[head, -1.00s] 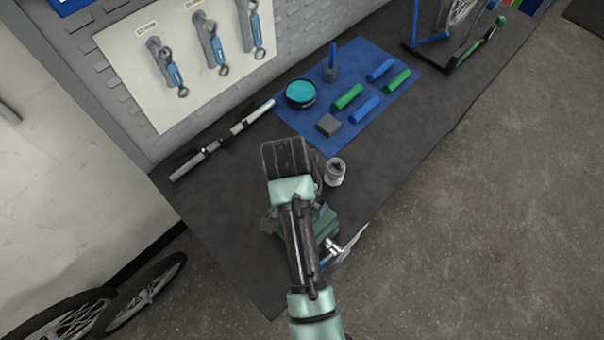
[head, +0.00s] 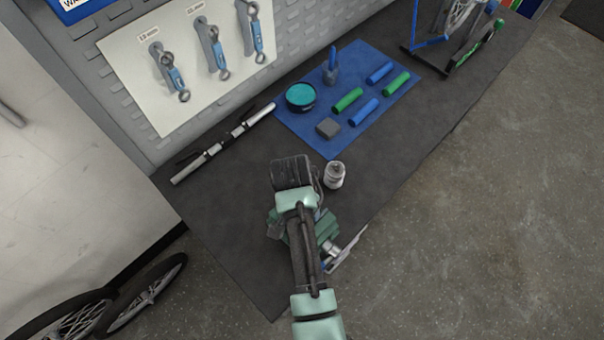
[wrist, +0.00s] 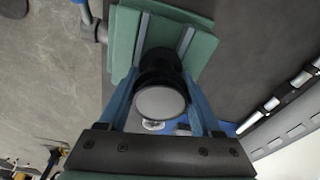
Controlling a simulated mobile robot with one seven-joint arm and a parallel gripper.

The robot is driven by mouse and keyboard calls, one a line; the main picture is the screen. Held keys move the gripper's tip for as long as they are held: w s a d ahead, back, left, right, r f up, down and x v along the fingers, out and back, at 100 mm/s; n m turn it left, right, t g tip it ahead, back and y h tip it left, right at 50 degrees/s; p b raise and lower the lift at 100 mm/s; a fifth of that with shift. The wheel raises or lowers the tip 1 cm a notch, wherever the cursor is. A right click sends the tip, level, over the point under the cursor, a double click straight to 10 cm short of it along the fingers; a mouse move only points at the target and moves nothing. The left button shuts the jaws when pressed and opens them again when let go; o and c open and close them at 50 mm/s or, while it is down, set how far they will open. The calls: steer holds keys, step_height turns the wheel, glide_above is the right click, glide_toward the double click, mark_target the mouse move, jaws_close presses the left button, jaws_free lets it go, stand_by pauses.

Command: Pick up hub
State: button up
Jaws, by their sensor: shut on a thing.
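In the wrist view, the hub (wrist: 160,103) is a dark cylinder with a round grey end face turned toward the camera. It sits between the two blue fingers of my gripper (wrist: 163,45), which is shut on it. Beyond the hub are the green slabs of a vise-like block (wrist: 127,42); I cannot tell whether the hub touches them. In the head view, my arm and gripper housing hide the hub. The green block shows partly beside my arm there (head: 326,226).
A small silver cylinder (head: 335,175) stands right of my gripper. A blue mat (head: 300,130) holds green and blue grips, a teal-topped tin (head: 301,96) and a grey block (head: 328,128). A silver-black rod (head: 225,145) lies by the pegboard.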

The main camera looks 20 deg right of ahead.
steer(key=c, duration=0.5)
jaws_close()
steer(key=shift+r, duration=0.15)
